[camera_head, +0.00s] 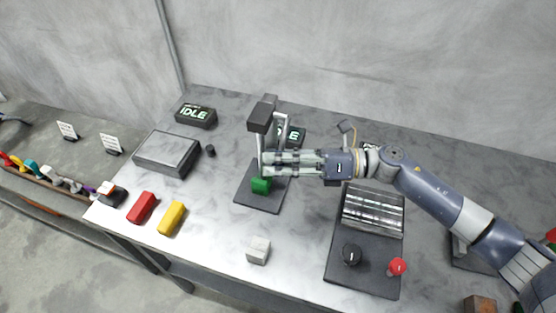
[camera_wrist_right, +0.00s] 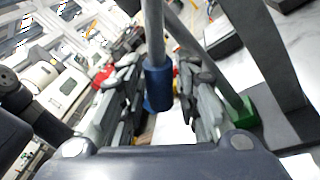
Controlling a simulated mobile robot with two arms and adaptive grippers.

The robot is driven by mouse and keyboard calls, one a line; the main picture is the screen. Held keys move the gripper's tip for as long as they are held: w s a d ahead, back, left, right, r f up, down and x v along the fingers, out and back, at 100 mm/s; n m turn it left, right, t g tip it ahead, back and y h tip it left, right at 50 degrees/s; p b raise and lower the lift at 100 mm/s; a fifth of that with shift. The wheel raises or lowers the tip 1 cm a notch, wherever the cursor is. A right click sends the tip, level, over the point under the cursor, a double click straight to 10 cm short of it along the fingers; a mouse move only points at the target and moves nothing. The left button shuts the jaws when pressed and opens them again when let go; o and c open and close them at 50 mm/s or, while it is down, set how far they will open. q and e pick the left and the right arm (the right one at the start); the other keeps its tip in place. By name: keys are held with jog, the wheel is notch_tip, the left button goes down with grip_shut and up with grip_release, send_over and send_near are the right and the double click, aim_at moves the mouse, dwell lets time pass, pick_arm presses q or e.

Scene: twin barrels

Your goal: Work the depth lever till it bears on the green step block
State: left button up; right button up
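The press stand has a dark head (camera_head: 261,117) on upright posts over a dark base plate (camera_head: 246,198). The green step block (camera_head: 261,186) sits on that plate; it also shows in the wrist view (camera_wrist_right: 243,113), right of my fingers. The depth lever is a grey rod with a blue grip (camera_wrist_right: 158,85). My right gripper (camera_head: 268,163) reaches in from the right, just above the green block. Its fingers stand on both sides of the blue grip, with narrow gaps showing. Whether the press's lower end touches the block is hidden. My left gripper is not in view.
A red block (camera_head: 142,207), a yellow block (camera_head: 171,218) and a pale cube (camera_head: 258,250) lie on the table's front half. A grey box (camera_head: 167,152) stands left. A dark panel with a black knob (camera_head: 351,254) and red knob (camera_head: 397,267) lies right. An IDLE display (camera_head: 195,115) stands behind.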

jog(key=shift+d, duration=0.1)
jog(key=d, duration=1.2)
jog(key=shift+s, duration=0.25)
jog(key=shift+r, duration=0.1)
dwell(0.3)
